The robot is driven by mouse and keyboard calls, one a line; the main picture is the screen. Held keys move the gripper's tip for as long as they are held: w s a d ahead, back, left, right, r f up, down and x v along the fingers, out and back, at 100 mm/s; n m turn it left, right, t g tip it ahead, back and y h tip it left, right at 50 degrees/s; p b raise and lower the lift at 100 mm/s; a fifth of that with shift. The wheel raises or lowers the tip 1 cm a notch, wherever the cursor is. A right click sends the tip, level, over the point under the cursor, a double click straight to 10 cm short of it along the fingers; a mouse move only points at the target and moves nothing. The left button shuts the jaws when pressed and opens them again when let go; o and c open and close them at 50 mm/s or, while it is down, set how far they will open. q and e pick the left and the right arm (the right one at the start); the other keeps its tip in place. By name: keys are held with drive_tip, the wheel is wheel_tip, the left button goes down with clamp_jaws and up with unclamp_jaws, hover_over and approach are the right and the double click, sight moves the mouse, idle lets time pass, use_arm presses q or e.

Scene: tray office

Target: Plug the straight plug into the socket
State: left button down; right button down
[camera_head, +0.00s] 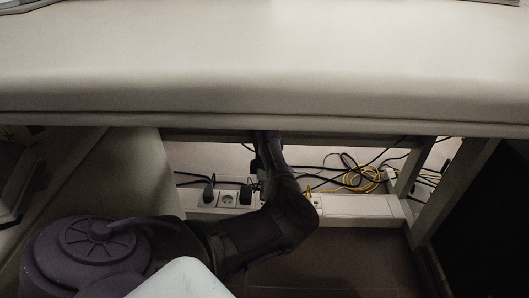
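A white socket strip (212,212) runs along the floor under the desk. One free round socket (227,200) shows in it. A black plug (208,193) with a cable sits in the strip left of that socket. Another dark plug-like piece (245,195) is just right of it. I cannot tell which, if any, is the straight plug. My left arm reaches under the desk and bends upward right of the free socket. A small dark shape beside the forearm may be my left gripper (258,172); its fingers are too dark to make out. My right gripper is out of view.
The pale desk top (270,60) overhangs the strip and hides what lies above. Yellow and black cables (358,178) lie loosely behind the strip at right. A desk leg (455,190) stands at right, and a side panel (125,180) at left.

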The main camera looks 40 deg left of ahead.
use_arm(q)
drive_tip(key=shift+f, duration=1.8)
idle(5.0)
drive_tip(key=c, duration=0.9)
unclamp_jaws()
drive_tip(key=shift+o, duration=0.2)
wheel_tip(320, 180, up, 12)
drive_tip(key=shift+w+d, duration=0.1)
drive_tip(key=shift+d, duration=0.05)
